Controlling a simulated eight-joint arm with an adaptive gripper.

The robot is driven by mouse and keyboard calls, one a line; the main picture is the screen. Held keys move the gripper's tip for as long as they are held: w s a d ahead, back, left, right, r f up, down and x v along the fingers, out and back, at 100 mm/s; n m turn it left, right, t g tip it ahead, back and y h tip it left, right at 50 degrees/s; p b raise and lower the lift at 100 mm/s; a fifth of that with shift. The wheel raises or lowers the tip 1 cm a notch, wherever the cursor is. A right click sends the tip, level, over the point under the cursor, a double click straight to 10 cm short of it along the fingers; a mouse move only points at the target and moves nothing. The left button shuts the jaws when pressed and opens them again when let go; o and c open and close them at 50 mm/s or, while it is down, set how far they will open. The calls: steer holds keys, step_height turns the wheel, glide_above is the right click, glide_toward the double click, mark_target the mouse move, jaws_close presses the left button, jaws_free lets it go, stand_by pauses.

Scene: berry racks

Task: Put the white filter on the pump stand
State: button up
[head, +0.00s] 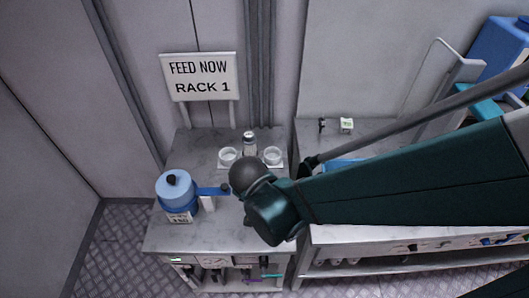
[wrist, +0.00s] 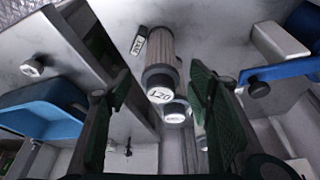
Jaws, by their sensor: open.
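In the wrist view, a pale ribbed cylinder (wrist: 160,48) with a grey collar and a white, lettered end face lies between and beyond my fingers; it looks like the white filter. My gripper (wrist: 160,72) is open, one finger on each side of it, with gaps visible. Whether the fingers reach down around it I cannot tell. A second white round top (wrist: 175,111) shows just below it. In the head view, my arm hides the gripper's fingers and the ribbed cylinder. I cannot tell for sure which thing is the pump stand.
A blue lidded pot (head: 174,193) with a handle stands left on the grey bench. Two white cups (head: 228,155) (head: 272,155) and a capped container (head: 249,139) stand behind. A "RACK 1" sign (head: 199,77) stands at the back. A blue tray (wrist: 35,110) shows in the wrist view.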

steer(key=shift+b+x, duration=0.7)
steer(key=shift+x, duration=1.8)
steer(key=c, duration=1.1)
steer(key=shift+r, duration=0.15)
step_height(320, 180, up, 28)
steer(key=p, duration=2)
